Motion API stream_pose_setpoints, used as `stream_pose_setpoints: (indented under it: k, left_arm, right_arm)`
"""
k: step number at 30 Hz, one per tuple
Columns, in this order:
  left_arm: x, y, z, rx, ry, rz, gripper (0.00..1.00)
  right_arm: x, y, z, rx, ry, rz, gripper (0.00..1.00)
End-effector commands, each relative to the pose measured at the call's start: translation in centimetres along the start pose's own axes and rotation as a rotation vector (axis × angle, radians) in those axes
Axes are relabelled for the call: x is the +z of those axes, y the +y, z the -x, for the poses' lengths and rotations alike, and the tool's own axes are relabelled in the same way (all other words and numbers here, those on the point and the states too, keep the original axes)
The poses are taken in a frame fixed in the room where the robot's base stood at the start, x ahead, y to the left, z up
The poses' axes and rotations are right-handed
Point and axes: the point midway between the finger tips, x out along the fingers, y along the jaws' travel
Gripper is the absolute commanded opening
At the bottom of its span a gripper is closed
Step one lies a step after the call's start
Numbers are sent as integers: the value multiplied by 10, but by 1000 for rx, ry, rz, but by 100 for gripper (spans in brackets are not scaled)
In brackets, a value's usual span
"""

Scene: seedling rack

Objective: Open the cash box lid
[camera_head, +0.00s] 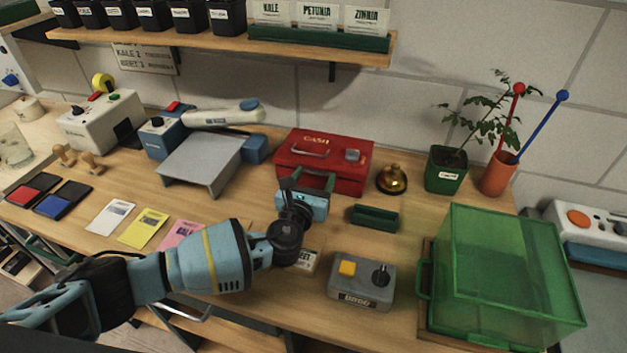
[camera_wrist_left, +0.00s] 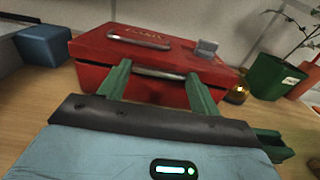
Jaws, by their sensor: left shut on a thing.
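The red cash box (camera_head: 345,178) stands at the back of the bench, marked CASH, with its lid (camera_head: 335,146) down. A silver handle lies on top of the lid, and a grey latch piece (camera_head: 352,155) sits at its right. My left gripper (camera_head: 307,179) is at the front of the box. In the left wrist view, its two green fingers (camera_wrist_left: 158,72) are at the ends of a silver bar (camera_wrist_left: 150,72) on the front of the box (camera_wrist_left: 90,48), shut on it. The fingertips' exact contact is hard to see. My right gripper is not in view.
A brass bell (camera_head: 392,180) stands just right of the box, and a small green tray (camera_head: 375,217) lies in front. A grey control box (camera_head: 361,285) and a green clear-walled bin (camera_head: 500,265) stand nearer. A grey stand (camera_head: 201,162) is left.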

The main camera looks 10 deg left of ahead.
Motion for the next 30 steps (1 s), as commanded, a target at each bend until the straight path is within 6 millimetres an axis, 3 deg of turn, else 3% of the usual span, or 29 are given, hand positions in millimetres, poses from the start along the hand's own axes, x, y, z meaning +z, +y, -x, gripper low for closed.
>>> stream_pose_setpoints:
  k: [11, 21, 30]
  left_arm:
    - [33, 0, -4, 1, 86, 2, 22]
    - [82, 0, -20, 1, 75, 0, 22]
    - [104, 0, -32, 1, 74, 0, 23]
  right_arm:
    - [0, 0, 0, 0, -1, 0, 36]
    - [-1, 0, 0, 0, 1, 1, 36]
    - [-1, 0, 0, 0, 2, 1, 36]
